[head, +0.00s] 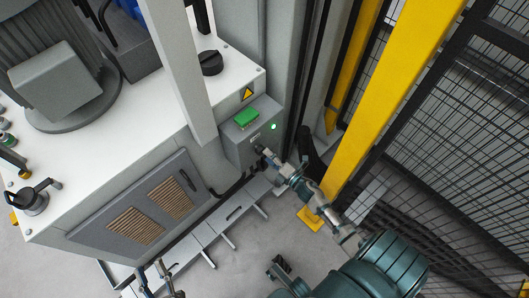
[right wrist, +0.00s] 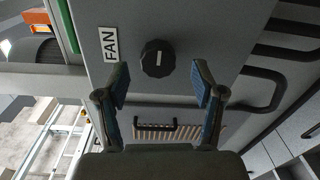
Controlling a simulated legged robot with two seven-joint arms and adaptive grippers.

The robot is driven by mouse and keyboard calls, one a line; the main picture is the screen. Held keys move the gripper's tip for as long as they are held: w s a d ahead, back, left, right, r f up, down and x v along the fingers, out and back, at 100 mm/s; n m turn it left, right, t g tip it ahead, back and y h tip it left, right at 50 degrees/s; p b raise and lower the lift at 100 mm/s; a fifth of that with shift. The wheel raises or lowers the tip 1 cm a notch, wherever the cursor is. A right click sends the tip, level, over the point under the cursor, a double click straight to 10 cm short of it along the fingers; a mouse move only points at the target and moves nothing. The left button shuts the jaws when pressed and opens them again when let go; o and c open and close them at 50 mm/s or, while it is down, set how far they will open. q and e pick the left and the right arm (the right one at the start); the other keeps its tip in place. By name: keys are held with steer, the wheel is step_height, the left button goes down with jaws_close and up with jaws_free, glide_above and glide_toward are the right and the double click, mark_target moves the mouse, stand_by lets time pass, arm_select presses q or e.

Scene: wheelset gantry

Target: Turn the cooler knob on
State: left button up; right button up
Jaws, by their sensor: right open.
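The black round knob (right wrist: 158,58) sits on a grey panel beside a white FAN label (right wrist: 110,44) in the right wrist view. A short white mark on the knob runs roughly up and down in that picture. My right gripper (right wrist: 160,85) is open and empty, its blue-padded fingertips left and right of the knob and a little below it. Whether they touch the panel, I cannot tell. In the head view my right gripper (head: 266,155) is at the front of the grey control box (head: 238,150) and largely hides the knob. My left gripper (head: 155,272) is low at the bottom edge.
The box has a green top piece (head: 246,117) and a lit green lamp (head: 274,127). A black rotary handle (head: 210,62) is on the white cabinet (head: 150,150). A yellow post (head: 385,100) and mesh fence (head: 455,130) stand right. Black pipes (right wrist: 265,90) run beside the panel.

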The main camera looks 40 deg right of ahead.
steer(key=s, duration=0.4)
steer(key=shift+s+d, duration=0.1)
steer(key=shift+d, duration=0.2)
